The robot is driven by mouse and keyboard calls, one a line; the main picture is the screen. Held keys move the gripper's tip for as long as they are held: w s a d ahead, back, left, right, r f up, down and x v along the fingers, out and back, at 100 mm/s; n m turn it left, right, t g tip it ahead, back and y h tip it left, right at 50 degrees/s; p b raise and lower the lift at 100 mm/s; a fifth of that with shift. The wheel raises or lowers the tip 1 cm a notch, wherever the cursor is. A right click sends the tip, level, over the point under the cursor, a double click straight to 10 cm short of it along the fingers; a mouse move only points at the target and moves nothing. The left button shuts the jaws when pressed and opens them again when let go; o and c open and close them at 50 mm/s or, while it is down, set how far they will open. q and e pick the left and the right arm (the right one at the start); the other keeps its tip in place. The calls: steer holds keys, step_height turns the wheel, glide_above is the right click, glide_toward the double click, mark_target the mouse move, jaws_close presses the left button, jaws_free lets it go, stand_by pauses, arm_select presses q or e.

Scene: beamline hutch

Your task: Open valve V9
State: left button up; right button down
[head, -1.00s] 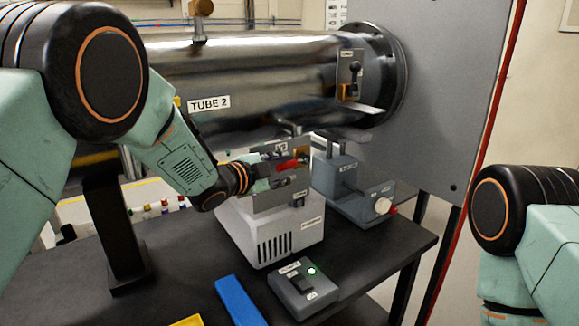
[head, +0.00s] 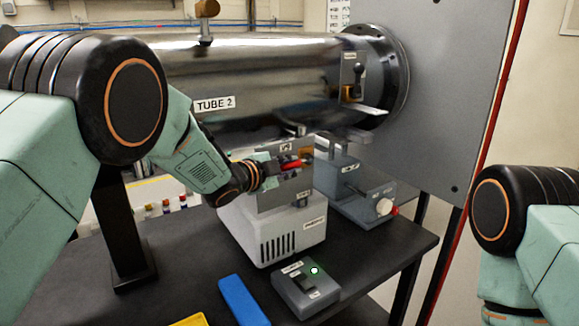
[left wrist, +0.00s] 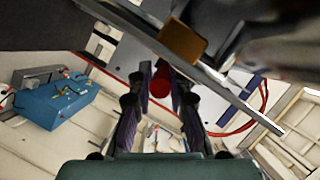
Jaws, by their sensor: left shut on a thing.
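The valve panel (head: 270,201) is a small grey plate above a white pump-like box, with a small label near its top that is too blurred to read surely. A red valve handle (head: 291,164) sticks out at the panel's upper part. My left gripper (head: 280,168) comes in from the left and is shut on the red handle. In the left wrist view the handle's round red end (left wrist: 160,84) sits between the two dark fingers of the left gripper (left wrist: 158,100). My right gripper is out of view; only part of the right arm shows at the right edge.
The steel tube marked TUBE 2 (head: 260,75) runs close above the panel. The white box (head: 270,237) carries the panel. A grey device with a white knob (head: 384,206) stands at right. A switch box with a green light (head: 305,290) and a blue block (head: 243,300) lie in front.

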arm_select(q)
steer(key=shift+w+d, duration=0.1)
jaws_close()
steer(key=f+t+b, duration=0.1)
steer(key=b, duration=0.3)
steer(key=shift+h, duration=0.4)
steer(key=t+b, duration=0.1)
steer(key=b, duration=0.1)
steer(key=f+n+t+h+b, duration=0.1)
steer(key=b, duration=0.2)
steer(key=t+h+b, duration=0.1)
steer(key=b, duration=0.1)
steer(key=shift+w+d+f+n+b, duration=0.25)
steer(key=shift+f+n+b, duration=0.05)
steer(key=shift+b, duration=0.05)
steer(key=shift+r, duration=0.1)
